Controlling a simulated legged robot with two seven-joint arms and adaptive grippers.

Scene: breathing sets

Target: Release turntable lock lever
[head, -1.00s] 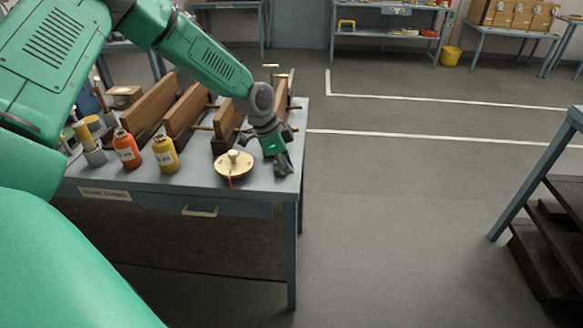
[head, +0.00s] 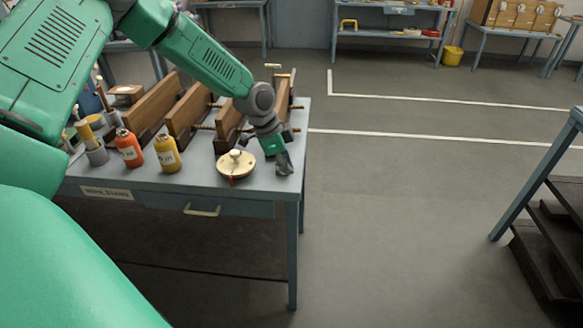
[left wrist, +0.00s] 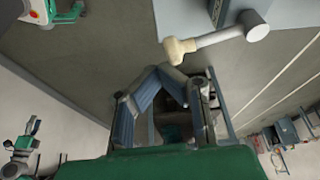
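The turntable, a round cream disc with a central knob (head: 236,163), lies on the workbench near its front right corner in the head view. A small red piece, likely the lock lever (head: 231,180), shows at its front edge. My left gripper (head: 285,164) points down to the right of the disc, apart from it, close to the bench's right edge. In the left wrist view its fingers (left wrist: 168,74) come together at the tips with nothing seen between them. The disc is not clearly recognisable in that view. My right gripper is not in view.
The workbench (head: 110,193) holds an orange bottle (head: 129,148), a yellow bottle (head: 167,153) and upright wooden boards (head: 188,112) behind the disc. A mallet-like object (left wrist: 215,39) shows in the left wrist view. Floor right of the bench is clear; dark steps (head: 550,240) stand far right.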

